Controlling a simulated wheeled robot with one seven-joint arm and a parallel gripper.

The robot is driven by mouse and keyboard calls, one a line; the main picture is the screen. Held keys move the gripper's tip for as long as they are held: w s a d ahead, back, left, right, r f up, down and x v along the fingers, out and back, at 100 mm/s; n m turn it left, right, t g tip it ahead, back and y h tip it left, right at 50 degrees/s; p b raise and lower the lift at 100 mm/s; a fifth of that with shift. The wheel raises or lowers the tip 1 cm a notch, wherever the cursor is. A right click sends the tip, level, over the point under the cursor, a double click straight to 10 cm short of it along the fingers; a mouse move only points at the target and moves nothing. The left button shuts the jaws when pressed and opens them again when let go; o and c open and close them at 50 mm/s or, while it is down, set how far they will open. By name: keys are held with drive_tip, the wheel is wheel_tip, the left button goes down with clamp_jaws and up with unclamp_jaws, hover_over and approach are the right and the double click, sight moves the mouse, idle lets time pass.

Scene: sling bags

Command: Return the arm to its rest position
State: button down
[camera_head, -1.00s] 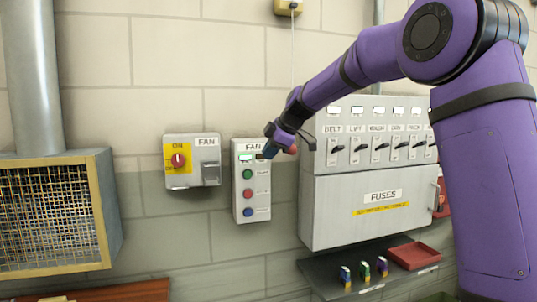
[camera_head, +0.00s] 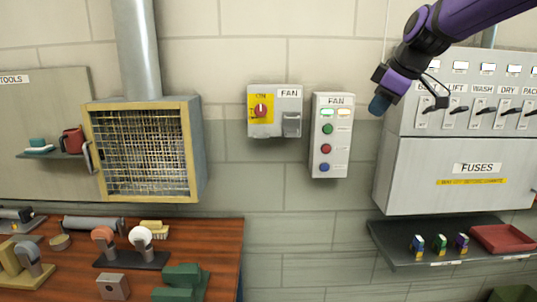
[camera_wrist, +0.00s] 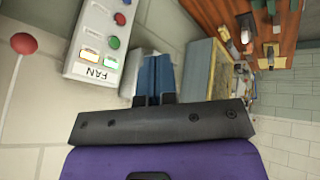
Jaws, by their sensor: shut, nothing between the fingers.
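My purple arm reaches in from the upper right in the head view. My gripper (camera_head: 380,104) is in the air in front of the wall, between the FAN button box (camera_head: 330,160) and the fuse cabinet (camera_head: 450,165). In the wrist view my gripper's two blue fingers (camera_wrist: 154,76) are shut together with nothing between them. The FAN button box (camera_wrist: 85,62) shows there at the upper left, apart from the fingers. It has green, red and blue buttons and two small lit windows at its top.
A FAN switch box (camera_head: 274,112) with a red knob on yellow is left of the button box. A caged fan duct (camera_head: 196,150) stands out further left, above a wooden bench (camera_head: 225,250) with tools. A shelf (camera_head: 400,253) with fuses and a red tray (camera_head: 500,238) is under the cabinet.

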drive_tip(key=s+d+f+m+h, duration=0.1)
drive_tip(key=s+f+m, duration=0.2)
drive_tip(key=s, duration=0.7)
drive_tip(key=s+d+f+m+h, duration=0.1)
drive_tip(key=s+m, duration=0.4)
drive_tip(key=s, duration=0.5)
drive_tip(key=s+d+f+m+h, duration=0.1)
drive_tip(key=s+f, duration=0.4)
drive_tip(key=s, duration=0.6)
drive_tip(key=d+m, duration=0.1)
drive_tip(key=m, duration=0.1)
drive_tip(key=shift+d+m, duration=0.35)
drive_tip(key=shift+m, duration=0.05)
